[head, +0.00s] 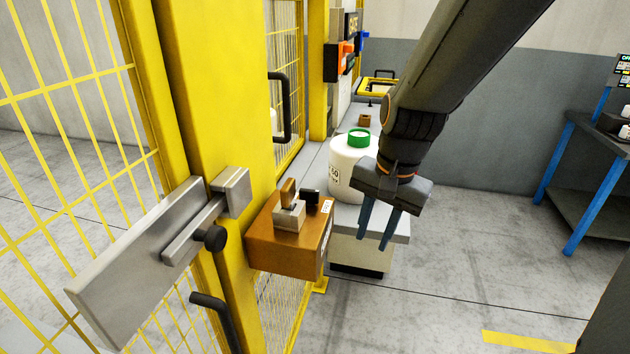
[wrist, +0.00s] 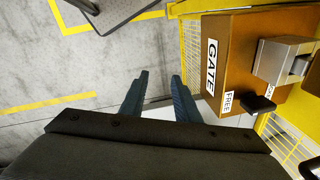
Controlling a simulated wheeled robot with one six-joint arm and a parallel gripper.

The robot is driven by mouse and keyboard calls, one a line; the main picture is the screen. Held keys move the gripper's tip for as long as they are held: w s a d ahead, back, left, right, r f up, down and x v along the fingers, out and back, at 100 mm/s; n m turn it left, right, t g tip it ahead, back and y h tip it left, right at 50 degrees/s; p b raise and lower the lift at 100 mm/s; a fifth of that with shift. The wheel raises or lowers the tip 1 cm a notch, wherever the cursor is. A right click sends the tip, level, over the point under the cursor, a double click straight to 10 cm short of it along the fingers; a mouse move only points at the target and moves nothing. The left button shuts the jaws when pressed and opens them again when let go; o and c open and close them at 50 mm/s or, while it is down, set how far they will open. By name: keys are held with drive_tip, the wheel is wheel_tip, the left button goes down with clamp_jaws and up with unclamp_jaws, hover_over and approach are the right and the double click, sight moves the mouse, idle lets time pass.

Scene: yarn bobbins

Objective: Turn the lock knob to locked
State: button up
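An orange-brown box (head: 285,245) is mounted beside the yellow gate post. On its top are a grey metal block with a brass-coloured piece and a small black knob (head: 310,198). In the wrist view the box (wrist: 229,30) carries a "GATE" label. The black knob (wrist: 258,105) there sits beside a "FREE" label (wrist: 228,101); another label is partly hidden behind the knob. My gripper (head: 373,242) is right of the box in the head view, pointing down, apart from it. In the wrist view my gripper (wrist: 160,76) is open and empty, left of the knob.
A metal slide bolt with a black ball handle (head: 215,238) is on the gate at left. A blue-legged table (head: 570,180) is far right. The floor between is clear.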

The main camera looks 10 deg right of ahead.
sight(311, 190)
drive_tip(key=w+a+r+m+y, duration=0.3)
drive_tip(key=w+a+r+m, duration=0.6)
drive_tip(key=r+m, duration=0.45)
drive_tip(key=shift+m, duration=0.55)
drive_tip(key=x, duration=0.3)
drive_tip(key=p+x, duration=0.1)
drive_tip(key=x, duration=0.2)
drive_tip(key=p+x, duration=0.1)
drive_tip(key=x, duration=0.1)
drive_tip(key=shift+d+f, duration=0.2)
drive_tip(key=shift+f, duration=0.3)
clamp_jaws()
